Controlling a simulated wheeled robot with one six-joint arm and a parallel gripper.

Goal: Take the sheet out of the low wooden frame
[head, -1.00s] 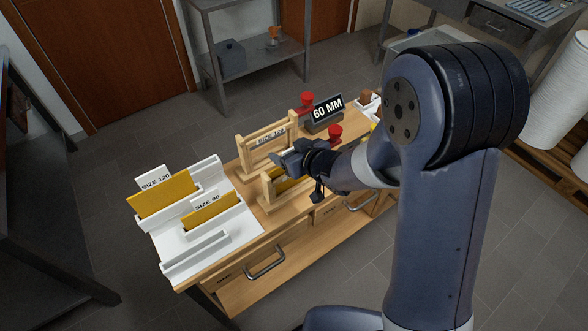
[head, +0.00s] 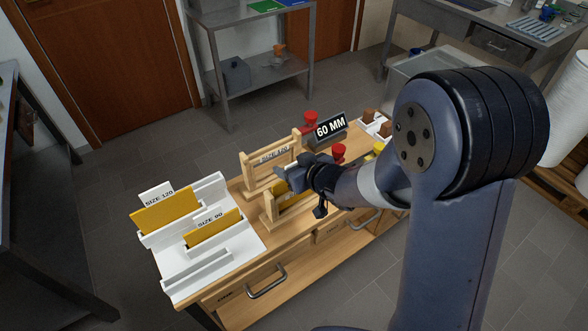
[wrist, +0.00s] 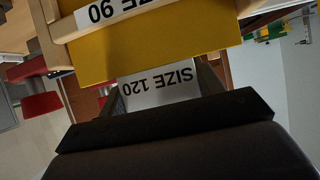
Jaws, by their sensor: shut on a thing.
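The low wooden frame (head: 269,208) stands on the wooden bench, partly hidden by my gripper and arm. A yellow sheet (head: 281,188) shows between its posts; its lower edge is hidden. In the wrist view the sheet (wrist: 160,45) fills the upper middle, with a white tab reading SIZE 120 (wrist: 158,88), upside down. A wooden bar labelled 90 (wrist: 108,12) crosses in front of the sheet. My gripper (head: 284,172) is at the top of the sheet, shut on its tab. How far the sheet sits in the frame cannot be told.
A taller, empty wooden frame (head: 263,177) labelled SIZE 120 stands just behind. A white rack (head: 225,265) at left holds two yellow sheets. A 60 MM sign (head: 331,126) and red knobs (head: 310,118) stand to the right.

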